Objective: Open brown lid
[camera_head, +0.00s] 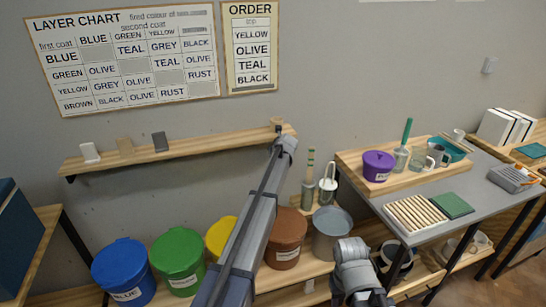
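The brown bucket (286,255) stands on the low bench, between the yellow bucket and a grey bucket. Its brown lid (291,222) appears to be on, with its left side hidden by my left arm. My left arm rises across the middle of the view, and its end (284,144) is up near the right end of the wall shelf, away from the lid. Its fingers cannot be made out. My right arm's end (352,250) is low, just right of the grey bucket and apart from the brown lid. Its fingers cannot be made out either.
Blue (125,279), green (180,262) and yellow (219,236) buckets stand left of the brown one; the grey bucket (333,240) is close on its right. A wall shelf (190,146) runs above. A grey table (478,195) with a purple tub (377,167) is right.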

